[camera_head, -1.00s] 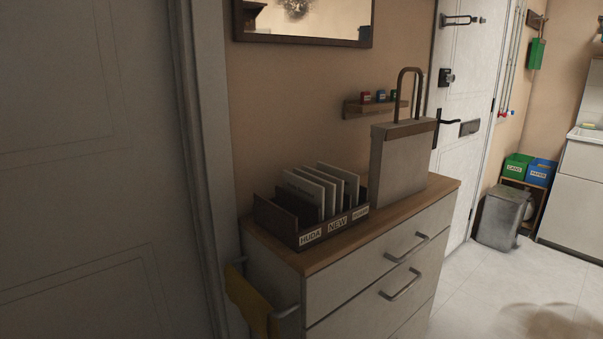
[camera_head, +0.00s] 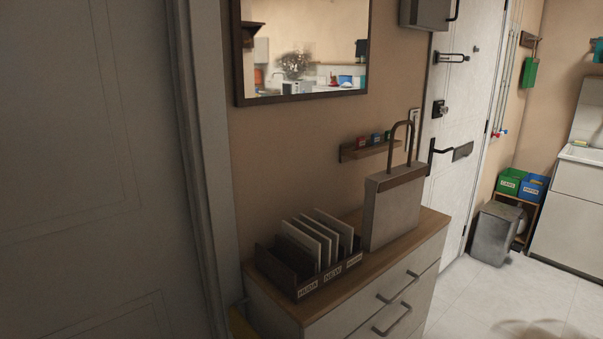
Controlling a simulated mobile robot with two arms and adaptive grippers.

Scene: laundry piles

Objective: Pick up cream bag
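The cream bag (camera_head: 391,215) stands upright on the wooden top of the dresser (camera_head: 425,222). It is a boxy pale bag with a brown band along its top edge and a tall brown handle (camera_head: 410,140). Neither of my grippers shows in the head view, so nothing of mine is seen near the bag.
A dark letter rack (camera_head: 310,285) with several upright envelopes stands left of the bag. A small key shelf (camera_head: 368,149) and a mirror (camera_head: 303,50) hang on the wall behind. A white door (camera_head: 450,110) is beyond. Free floor (camera_head: 485,290) lies right of the dresser.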

